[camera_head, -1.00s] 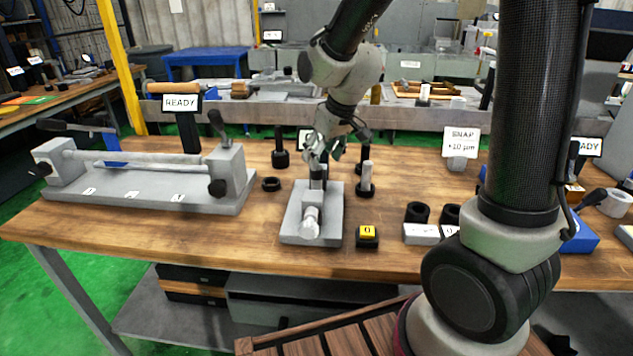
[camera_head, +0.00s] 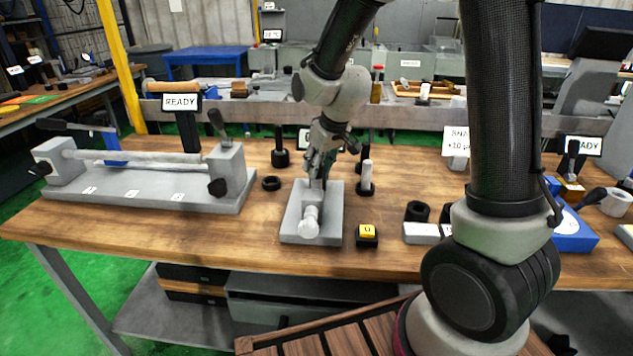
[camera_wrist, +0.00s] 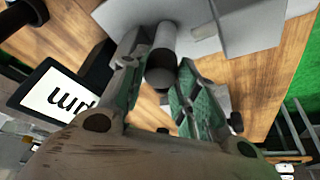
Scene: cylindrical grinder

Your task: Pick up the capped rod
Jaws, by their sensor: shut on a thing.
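My gripper (camera_head: 317,180) is low over the back part of a grey fixture block (camera_head: 332,225) on the wooden bench. In the wrist view its two green-padded fingers (camera_wrist: 158,88) are closed around a grey cylindrical rod with a dark end cap (camera_wrist: 162,72). I take this to be the capped rod. In the head view my fingers hide most of it. I cannot tell whether it still touches the block. A shiny round metal piece (camera_head: 309,224) sits at the block's front, just before my fingers.
Right of the block, a pale pin stands in a black base (camera_head: 366,177). A black post (camera_head: 280,152) and black ring (camera_head: 271,183) stand left. A yellow-topped black block (camera_head: 367,236) lies at front right. A long grey bench fixture (camera_head: 150,190) fills the left.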

